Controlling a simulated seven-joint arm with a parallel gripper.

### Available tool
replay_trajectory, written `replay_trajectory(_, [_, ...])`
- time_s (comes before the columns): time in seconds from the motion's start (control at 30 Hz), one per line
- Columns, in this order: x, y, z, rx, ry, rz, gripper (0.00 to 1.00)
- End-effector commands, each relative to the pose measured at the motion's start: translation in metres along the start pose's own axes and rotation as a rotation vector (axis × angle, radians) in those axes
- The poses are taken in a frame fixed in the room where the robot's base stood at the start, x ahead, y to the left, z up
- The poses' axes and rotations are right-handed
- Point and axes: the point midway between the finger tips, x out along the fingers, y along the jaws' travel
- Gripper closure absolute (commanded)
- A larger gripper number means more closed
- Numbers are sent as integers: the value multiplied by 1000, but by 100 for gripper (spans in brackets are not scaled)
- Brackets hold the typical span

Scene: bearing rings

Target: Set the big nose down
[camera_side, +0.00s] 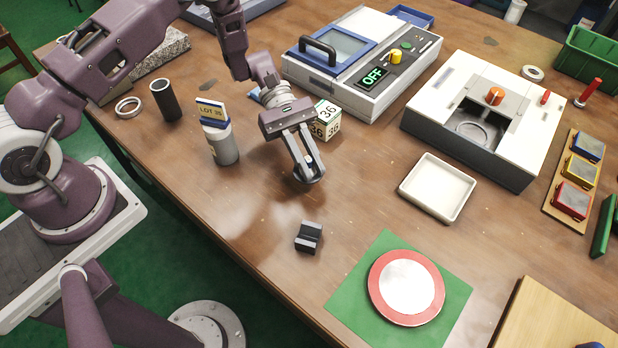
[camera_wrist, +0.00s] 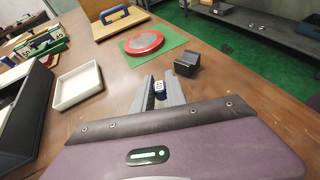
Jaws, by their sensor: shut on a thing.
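My gripper (camera_side: 309,174) hangs low over the middle of the table, pointing down, with its jaws shut on a small piece.
A red-rimmed disc (camera_side: 379,290) lies on a green mat (camera_side: 352,302). An empty white tray (camera_side: 437,187) is right of my gripper. A number cube (camera_side: 326,119), a LOT 35 holder (camera_side: 222,145) and a dark tube (camera_side: 165,100) stand behind and left. Bare table surrounds the dark block.

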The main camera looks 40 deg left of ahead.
Motion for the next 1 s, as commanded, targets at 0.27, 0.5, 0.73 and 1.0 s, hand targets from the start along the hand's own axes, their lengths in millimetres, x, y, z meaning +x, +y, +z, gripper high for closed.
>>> replay_trajectory(0.27, [18, 0, -41, 3, -3, -4, 100])
replay_trajectory(0.5, [19, 0, -44, 5, -3, -3, 100])
replay_trajectory(0.73, [20, 0, -46, 4, -1, -4, 62])
replay_trajectory(1.0, [19, 0, -45, 4, -1, -4, 62])
